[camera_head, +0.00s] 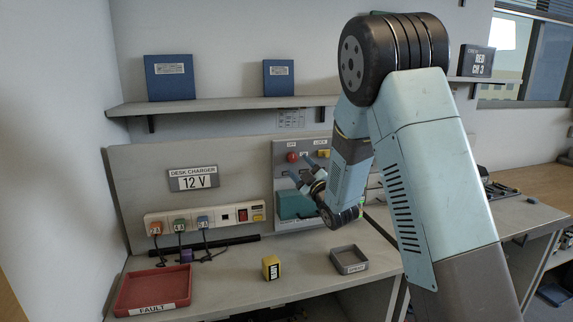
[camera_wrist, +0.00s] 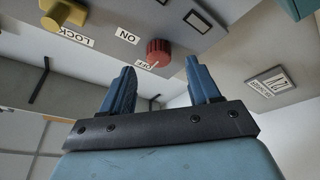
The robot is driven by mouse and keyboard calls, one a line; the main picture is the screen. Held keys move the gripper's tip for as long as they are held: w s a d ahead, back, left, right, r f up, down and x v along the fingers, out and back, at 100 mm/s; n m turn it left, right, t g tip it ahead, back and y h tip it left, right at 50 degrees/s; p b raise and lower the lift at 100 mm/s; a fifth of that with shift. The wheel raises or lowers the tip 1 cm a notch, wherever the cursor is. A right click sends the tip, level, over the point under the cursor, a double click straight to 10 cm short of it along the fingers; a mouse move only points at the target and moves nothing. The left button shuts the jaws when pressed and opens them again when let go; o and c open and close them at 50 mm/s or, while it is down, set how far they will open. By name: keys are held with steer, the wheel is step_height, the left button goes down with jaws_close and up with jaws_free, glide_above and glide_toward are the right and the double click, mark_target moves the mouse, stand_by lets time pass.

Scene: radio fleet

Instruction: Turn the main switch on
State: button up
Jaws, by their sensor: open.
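The red knob (camera_head: 292,157) sits on the grey wall panel (camera_head: 283,235), beside an OFF label; it is likely the main switch. In the wrist view the red knob (camera_wrist: 158,50) shows between the fingers, with OFF and ON labels next to it. A white mark on it seems to be on the OFF side. My gripper (camera_head: 299,176) is just below the knob. In the wrist view my gripper (camera_wrist: 160,65) is open and empty, its fingers apart to either side of the knob. I cannot tell whether they touch it.
A yellow knob (camera_head: 323,154) labelled LOCK is right of the red one. A teal box (camera_head: 293,205) is under my gripper. A power strip (camera_head: 175,224) has several plugs and a red rocker. A red tray (camera_head: 131,291), yellow block (camera_head: 271,269) and grey tray (camera_head: 349,268) are on the bench.

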mark_target(293, 159)
steer(key=shift+x, duration=1.6)
steer(key=shift+c, duration=0.2)
